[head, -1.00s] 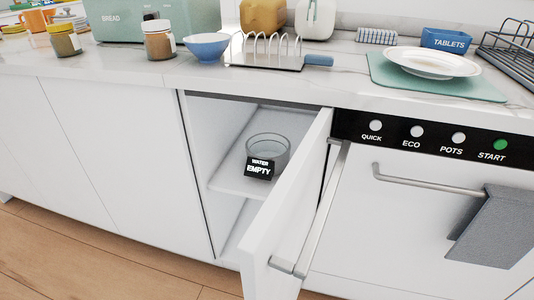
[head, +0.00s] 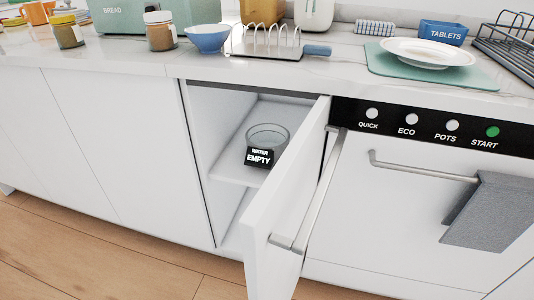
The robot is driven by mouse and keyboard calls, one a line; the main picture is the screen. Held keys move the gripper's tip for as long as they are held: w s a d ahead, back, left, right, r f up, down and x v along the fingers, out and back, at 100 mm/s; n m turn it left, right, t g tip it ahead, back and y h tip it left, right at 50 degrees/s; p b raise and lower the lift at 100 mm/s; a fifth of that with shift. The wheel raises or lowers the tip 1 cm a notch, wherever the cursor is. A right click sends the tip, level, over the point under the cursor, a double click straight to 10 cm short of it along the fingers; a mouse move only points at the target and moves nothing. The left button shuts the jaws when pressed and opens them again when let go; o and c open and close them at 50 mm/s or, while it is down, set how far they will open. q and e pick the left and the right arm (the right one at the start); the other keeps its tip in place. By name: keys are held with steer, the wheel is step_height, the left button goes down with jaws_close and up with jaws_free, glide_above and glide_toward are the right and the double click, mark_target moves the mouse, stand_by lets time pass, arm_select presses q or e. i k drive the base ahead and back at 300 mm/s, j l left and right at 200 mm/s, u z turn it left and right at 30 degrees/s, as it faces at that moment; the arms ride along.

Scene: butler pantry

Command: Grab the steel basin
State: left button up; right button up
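A round grey basin (head: 267,136), see-through or shiny in look, sits on the upper shelf inside an open cabinet. A black label (head: 260,156) reading "WATER EMPTY" is at its front. The cabinet door (head: 284,205) stands open toward me, just right of the basin. Neither of my grippers shows in the head view.
The dishwasher (head: 420,190) right of the door has a bar handle with a grey towel (head: 487,210). The counter above holds a blue bowl (head: 208,37), a toast rack (head: 265,42), jars and a white plate (head: 428,52) on a green mat. The wooden floor in front is clear.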

mark_target(266, 142)
steer(key=k+z, duration=0.4)
steer(key=k+l+z, duration=0.15)
steer(key=z, duration=0.3)
steer(key=i+j+z, duration=0.1)
steer(key=j, duration=0.5)
steer(key=i+j+z, duration=0.1)
steer(key=j, duration=0.55)
steer(key=i+j+z, duration=0.1)
steer(key=j, duration=0.55)
steer(key=i+j+z, duration=0.1)
steer(key=j, duration=0.55)
